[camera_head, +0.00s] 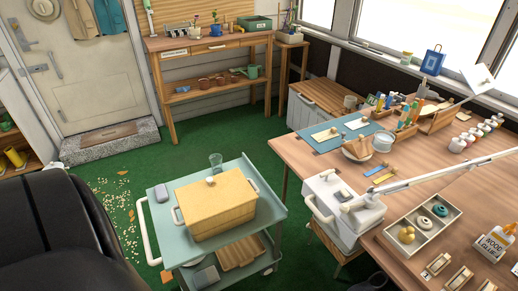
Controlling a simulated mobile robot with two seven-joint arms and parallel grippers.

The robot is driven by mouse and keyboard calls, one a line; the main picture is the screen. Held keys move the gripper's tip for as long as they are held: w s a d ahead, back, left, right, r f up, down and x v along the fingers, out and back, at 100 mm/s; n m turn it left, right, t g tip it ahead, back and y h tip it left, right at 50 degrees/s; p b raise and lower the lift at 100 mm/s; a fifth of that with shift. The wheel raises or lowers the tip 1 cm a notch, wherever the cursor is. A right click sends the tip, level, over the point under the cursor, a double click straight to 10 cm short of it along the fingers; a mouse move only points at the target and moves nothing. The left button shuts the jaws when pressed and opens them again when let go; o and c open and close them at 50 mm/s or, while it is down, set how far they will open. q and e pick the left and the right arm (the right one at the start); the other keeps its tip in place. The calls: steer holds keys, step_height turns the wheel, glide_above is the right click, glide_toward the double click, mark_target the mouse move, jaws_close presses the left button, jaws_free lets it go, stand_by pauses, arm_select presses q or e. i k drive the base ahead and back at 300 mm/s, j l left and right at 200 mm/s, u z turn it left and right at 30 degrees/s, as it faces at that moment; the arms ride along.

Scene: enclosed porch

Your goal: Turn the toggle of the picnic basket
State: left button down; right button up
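The picnic basket appears to be the yellow woven box (218,210) with a closed lid. It stands upright on the top shelf of a pale green cart (265,218). A small tan knob (210,181) sits on its lid, which may be the toggle; I cannot tell which way it is turned. Light loop handles show at the basket's ends. Its far side is hidden. Neither of my grippers is in view, and nothing of mine touches the basket.
A wooden worktable (300,155) with many items and a white handled box (334,190) stand to the right. A black padded shape (50,220) fills the left. Green floor behind the cart is clear.

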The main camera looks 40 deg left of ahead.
mark_target(200, 232)
steer(key=j+z, duration=0.4)
steer(key=k+j+z, duration=0.15)
steer(key=z, duration=0.2)
steer(key=k+j+z, duration=0.1)
steer(key=j+z, duration=0.3)
steer(key=k+j, duration=0.25)
steer(key=j, duration=0.15)
steer(key=k+j, duration=0.55)
steer(key=j, duration=0.3)
steer(key=k+j, duration=0.3)
steer(key=j, duration=0.1)
